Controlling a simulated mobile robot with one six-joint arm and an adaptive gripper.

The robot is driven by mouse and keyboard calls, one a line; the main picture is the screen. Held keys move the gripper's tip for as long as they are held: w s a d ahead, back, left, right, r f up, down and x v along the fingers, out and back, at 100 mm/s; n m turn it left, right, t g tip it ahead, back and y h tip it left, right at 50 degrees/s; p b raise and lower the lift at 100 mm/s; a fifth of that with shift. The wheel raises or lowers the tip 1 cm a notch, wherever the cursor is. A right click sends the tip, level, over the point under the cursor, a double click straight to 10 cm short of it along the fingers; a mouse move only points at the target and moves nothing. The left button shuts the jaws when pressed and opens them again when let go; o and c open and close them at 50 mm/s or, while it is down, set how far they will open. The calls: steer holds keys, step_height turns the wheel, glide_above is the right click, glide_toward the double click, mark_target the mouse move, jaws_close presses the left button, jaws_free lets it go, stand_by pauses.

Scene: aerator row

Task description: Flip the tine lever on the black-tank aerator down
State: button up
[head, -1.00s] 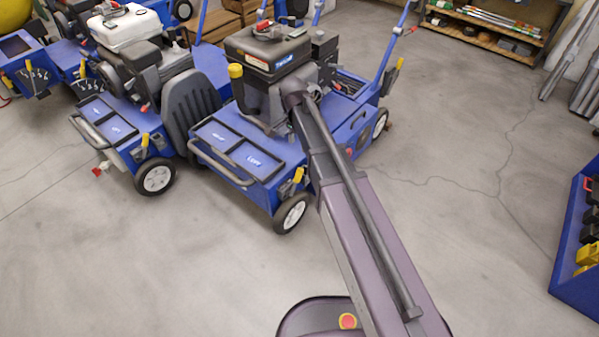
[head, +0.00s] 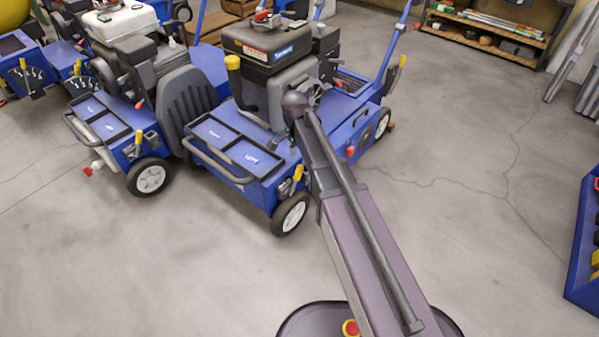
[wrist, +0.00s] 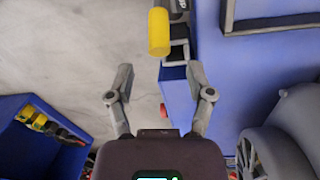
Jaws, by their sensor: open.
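The black-tank aerator (head: 262,70) stands in the middle of the head view, with a blue deck and a black tank on top. A yellow-gripped lever (head: 298,173) sticks up at its front corner, above the front wheel. In the wrist view a yellow grip (wrist: 158,32), apparently that lever's, lies beyond my fingertips and roughly midway between them. My gripper (wrist: 161,84) is open and empty, with a finger on each side and no visible contact with the grip. In the head view my arm hides the gripper.
A white-tank aerator (head: 122,25) stands close on the left, with its own yellow lever (head: 138,137). A blue bin (head: 583,245) is at the right edge. A shelf (head: 485,35) stands at the back right.

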mark_target(300, 164)
steer(key=shift+s+d+f+b, duration=0.1)
steer(key=shift+f+b, duration=1.05)
steer(key=shift+f, duration=0.15)
steer(key=shift+s+d+f+b, duration=0.1)
steer(key=shift+f+b, duration=1.05)
steer(key=shift+f, duration=0.15)
jaws_close()
